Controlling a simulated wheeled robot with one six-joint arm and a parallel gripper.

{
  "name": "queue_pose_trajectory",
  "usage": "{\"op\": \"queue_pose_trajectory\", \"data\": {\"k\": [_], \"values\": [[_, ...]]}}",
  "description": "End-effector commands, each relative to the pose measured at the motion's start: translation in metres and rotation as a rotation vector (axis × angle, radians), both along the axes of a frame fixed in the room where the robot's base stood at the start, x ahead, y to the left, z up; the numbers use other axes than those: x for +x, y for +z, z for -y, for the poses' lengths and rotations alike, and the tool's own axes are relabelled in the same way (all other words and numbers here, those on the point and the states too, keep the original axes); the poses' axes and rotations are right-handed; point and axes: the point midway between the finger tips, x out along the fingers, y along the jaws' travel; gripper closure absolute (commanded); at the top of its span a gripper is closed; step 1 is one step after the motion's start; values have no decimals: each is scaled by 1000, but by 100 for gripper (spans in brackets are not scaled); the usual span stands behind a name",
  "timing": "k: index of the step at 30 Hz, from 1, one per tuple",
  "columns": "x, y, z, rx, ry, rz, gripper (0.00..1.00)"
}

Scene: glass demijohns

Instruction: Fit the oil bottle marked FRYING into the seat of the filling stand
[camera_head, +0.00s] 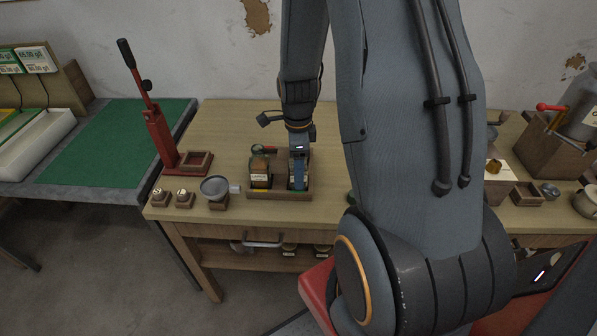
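A wooden tray (265,194) on the workbench holds small dark bottles with pale labels. One labelled bottle (260,174) stands in its left part, and its label is too small to read. My gripper (299,182) points down into the tray's right part, at another bottle that it mostly hides. I cannot tell whether its fingers are closed on that bottle, or which bottle is marked FRYING. At the right, a small square wooden frame (526,196) lies in front of a wooden stand (548,150) with a red-handled tap; I cannot tell if this is the filling stand.
A grey funnel (214,187) and two small blocks (161,198) sit at the front left edge. A green-topped table (120,140) adjoins. My arm hides the bench's middle right.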

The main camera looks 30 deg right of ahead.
Motion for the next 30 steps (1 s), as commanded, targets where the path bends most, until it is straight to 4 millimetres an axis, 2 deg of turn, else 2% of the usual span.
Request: {"op": "queue_pose_trajectory", "data": {"k": [6, 14, 23, 24, 30], "values": [[0, -16, 0, 0, 0, 1, 34], [1, -18, 0, -1, 1, 2, 34], [0, -18, 0, 0, 1, 1, 83], [1, -17, 0, -1, 1, 2, 86], [1, -17, 0, 0, 1, 1, 86]]}}
